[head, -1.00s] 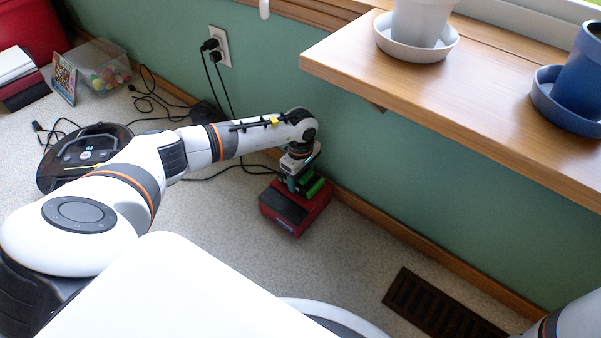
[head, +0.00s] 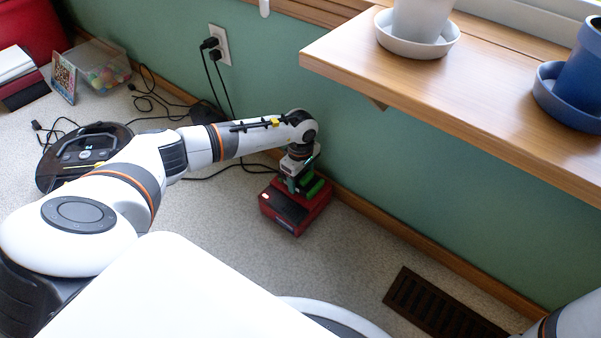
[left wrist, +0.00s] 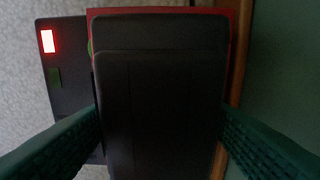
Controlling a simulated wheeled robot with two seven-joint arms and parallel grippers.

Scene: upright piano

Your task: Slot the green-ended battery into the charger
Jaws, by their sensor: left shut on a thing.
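The charger (head: 283,219) is a red box with a dark top on the floor against the wall. The battery (head: 315,187) is dark with bright green parts and sits at the charger's back half. My left gripper (head: 293,182) is above the charger, pointing down. In the left wrist view, its green fingers (left wrist: 162,125) are shut on the battery's sides, and the battery's black body (left wrist: 160,90) covers most of the charger. A red lamp shows on the charger's dark panel (left wrist: 70,105). Whether the battery is fully seated is hidden. My right gripper is out of view.
A wooden shelf (head: 440,95) with a white pot and a blue pot juts out above right. A robot vacuum (head: 82,150), cables and a clear bin (head: 100,68) lie left. A floor vent (head: 440,305) is right. The wall stands close behind the charger.

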